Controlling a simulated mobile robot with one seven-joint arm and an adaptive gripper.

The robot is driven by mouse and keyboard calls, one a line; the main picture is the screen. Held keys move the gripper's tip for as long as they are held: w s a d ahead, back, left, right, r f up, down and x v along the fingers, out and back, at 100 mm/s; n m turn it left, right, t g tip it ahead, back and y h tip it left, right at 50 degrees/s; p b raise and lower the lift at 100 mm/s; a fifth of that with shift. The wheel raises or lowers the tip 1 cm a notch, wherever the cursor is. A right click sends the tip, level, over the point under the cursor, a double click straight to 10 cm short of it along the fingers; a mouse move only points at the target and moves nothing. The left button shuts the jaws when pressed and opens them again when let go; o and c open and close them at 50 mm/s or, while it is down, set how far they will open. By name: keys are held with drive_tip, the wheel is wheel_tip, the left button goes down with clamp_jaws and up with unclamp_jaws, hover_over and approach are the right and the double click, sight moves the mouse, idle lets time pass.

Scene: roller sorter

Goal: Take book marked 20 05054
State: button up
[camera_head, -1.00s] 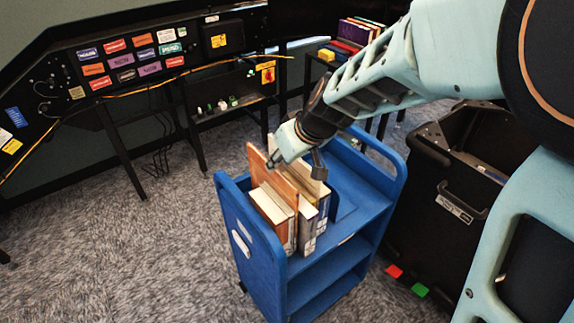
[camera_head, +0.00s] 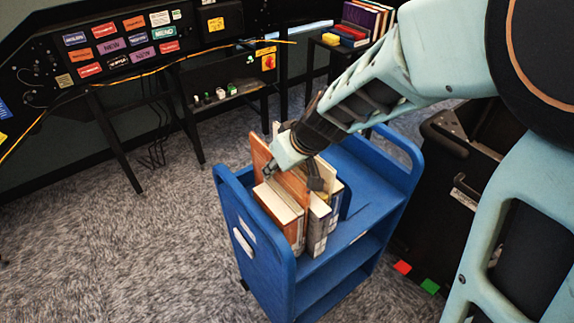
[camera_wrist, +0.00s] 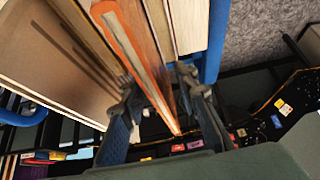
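Several books stand upright in a row on the top shelf of a blue cart (camera_head: 262,262). An orange-brown book (camera_head: 259,155) rises above its neighbours. My gripper (camera_head: 292,178) is down at the tops of the books. In the wrist view, the two fingers of my gripper (camera_wrist: 160,90) stand apart on either side of an upright book with an orange edge (camera_wrist: 130,50). I cannot tell whether either finger touches it. Pale-paged books stand close on both sides. The number 20 05054 is not readable on any spine, so I cannot tell which book bears it.
The cart's top shelf is bare to the right of the books, up to its raised end (camera_head: 400,155). A black bin (camera_head: 455,165) stands right of the cart. A black machine with coloured labels (camera_head: 120,45) is behind. Carpet is clear on the left.

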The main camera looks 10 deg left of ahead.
clamp_jaws()
drive_tip(key=shift+r, duration=0.1)
idle(0.6)
